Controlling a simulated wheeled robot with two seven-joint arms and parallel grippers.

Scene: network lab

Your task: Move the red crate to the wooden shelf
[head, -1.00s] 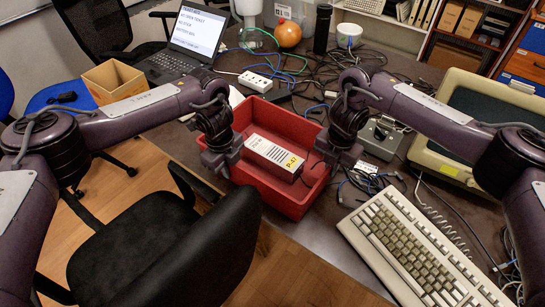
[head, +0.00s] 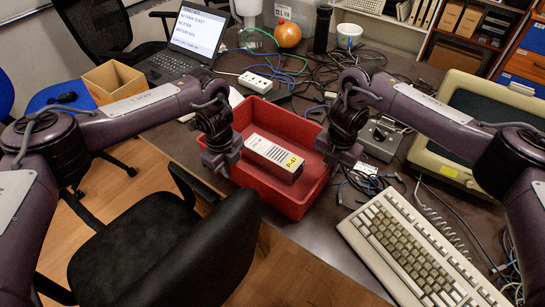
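The red crate (head: 297,206) stands open-topped on the dark table near its front edge. A white box labelled P-47 (head: 273,157) lies inside it. My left gripper (head: 222,165) is at the crate's left wall, and my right gripper (head: 338,161) is at its right wall. Both point down at the rim. Their fingertips are mostly hidden, so I cannot tell whether they are shut on the walls. A brown wooden shelf (head: 458,40) with boxes and binders on it stands at the back right, partly cut off by the picture's edge.
A beige keyboard (head: 420,250) and a monitor (head: 480,125) are right of the crate. Loose cables and a power strip (head: 256,82) lie behind it. A laptop (head: 185,45) sits at the back left. A black chair (head: 170,245) stands in front of the table.

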